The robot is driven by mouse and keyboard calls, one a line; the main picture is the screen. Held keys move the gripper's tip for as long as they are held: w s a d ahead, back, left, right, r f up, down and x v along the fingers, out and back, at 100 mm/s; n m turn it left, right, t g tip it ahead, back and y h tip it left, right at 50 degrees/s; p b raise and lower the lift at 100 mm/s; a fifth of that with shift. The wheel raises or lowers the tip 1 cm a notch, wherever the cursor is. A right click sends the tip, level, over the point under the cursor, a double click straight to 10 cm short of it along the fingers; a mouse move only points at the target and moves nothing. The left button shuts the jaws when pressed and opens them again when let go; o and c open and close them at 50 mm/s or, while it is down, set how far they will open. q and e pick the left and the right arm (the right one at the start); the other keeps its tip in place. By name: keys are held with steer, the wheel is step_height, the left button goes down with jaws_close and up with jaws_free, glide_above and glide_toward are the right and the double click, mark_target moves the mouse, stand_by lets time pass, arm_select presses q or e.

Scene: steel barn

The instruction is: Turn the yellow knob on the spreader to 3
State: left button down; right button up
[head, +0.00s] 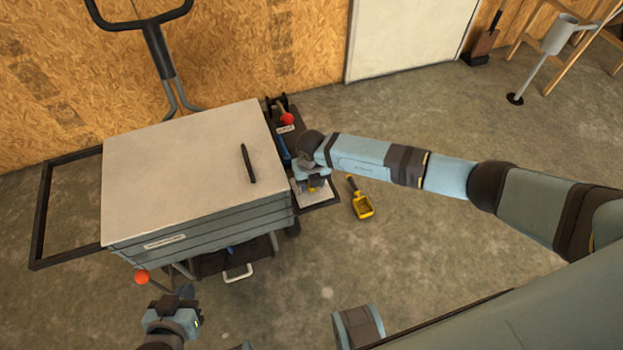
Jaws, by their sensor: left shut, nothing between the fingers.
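The spreader (190,160) is a grey box with a pale flat lid, at the left in the head view. A dark side panel (325,201) sticks out at its right side. My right gripper (313,182) is over this panel, pointing down. A small yellow part (317,188), perhaps the yellow knob, shows at its fingertips. The wrist hides much of it, so I cannot tell whether the fingers touch it or how they stand. No dial number is readable. My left gripper (184,292) is shut and empty, low in front of the spreader.
A black pen-like object (248,163) lies on the lid. A red ball knob (287,119) is on the panel's far end, and an orange one (142,277) is at the spreader's front. The floor at right is mostly clear.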

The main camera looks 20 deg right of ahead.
arm_select(q)
steer(key=shift+r, duration=0.2)
arm_select(e)
steer(key=shift+m, duration=0.3)
steer(key=o, duration=0.9)
arm_select(q)
steer(key=shift+r+p, duration=0.25)
steer(key=shift+p, duration=0.65)
arm_select(e)
step_height(320, 180, up, 14)
steer(key=shift+f, duration=0.1)
arm_select(q)
steer(key=shift+r, duration=0.1)
